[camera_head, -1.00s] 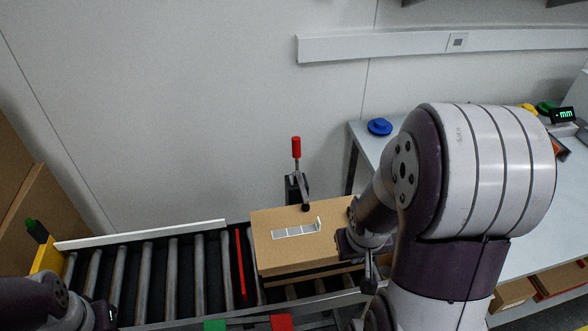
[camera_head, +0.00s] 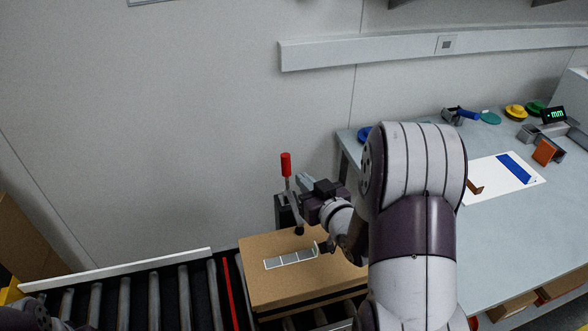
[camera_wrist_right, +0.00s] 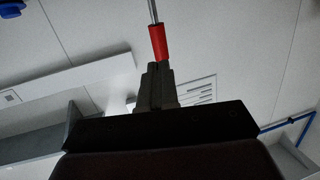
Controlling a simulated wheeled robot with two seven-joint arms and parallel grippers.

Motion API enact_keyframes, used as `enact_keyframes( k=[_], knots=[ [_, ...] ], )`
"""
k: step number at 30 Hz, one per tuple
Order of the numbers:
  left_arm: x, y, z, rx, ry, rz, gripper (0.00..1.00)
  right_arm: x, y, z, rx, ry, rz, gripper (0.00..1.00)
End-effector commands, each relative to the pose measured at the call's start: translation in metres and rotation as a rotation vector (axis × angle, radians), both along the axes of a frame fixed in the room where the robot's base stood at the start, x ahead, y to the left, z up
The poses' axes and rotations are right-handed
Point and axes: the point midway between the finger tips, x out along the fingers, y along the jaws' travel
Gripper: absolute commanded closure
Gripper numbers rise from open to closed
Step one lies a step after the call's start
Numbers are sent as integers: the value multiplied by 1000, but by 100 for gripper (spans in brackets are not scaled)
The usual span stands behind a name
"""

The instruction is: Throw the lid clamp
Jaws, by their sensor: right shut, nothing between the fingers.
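The lid clamp stands behind the far edge of the cardboard box (camera_head: 290,284), its red handle (camera_head: 286,164) upright on a metal lever above a dark base (camera_head: 284,211). Its dark pad shows at the box's far edge; I cannot tell whether it presses on the lid. My right gripper (camera_head: 303,181) is shut and empty, just right of the clamp lever, below the red grip. In the right wrist view the shut fingers (camera_wrist_right: 157,78) point at the red handle (camera_wrist_right: 159,42), which shows just beyond their tips; contact is unclear. My left gripper is out of view.
The box sits on a roller conveyor (camera_head: 124,298) with a red strip (camera_head: 230,292) across it to the left. A workbench (camera_head: 510,235) at right holds a white sheet, coloured discs and a small display (camera_head: 553,115).

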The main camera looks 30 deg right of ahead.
Motion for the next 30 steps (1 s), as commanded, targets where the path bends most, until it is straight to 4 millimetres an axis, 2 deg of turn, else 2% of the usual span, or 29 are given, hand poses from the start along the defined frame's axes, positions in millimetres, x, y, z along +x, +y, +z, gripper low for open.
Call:
enact_keyframes(
  k=[3, 9, 14, 23, 30],
  knots=[
    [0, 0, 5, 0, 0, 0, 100, 23, 0, -2, 1, 1, 3, 100],
    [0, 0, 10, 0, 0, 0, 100, 48, -2, -7, -1, 1, 0, 100],
    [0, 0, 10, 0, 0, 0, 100, 55, -2, -9, -1, 0, -1, 100],
    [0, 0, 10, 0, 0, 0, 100, 55, -2, -9, 0, 1, -1, 100],
    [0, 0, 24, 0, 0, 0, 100, 59, -3, -3, 10, 42, 0, 100]
  ],
)
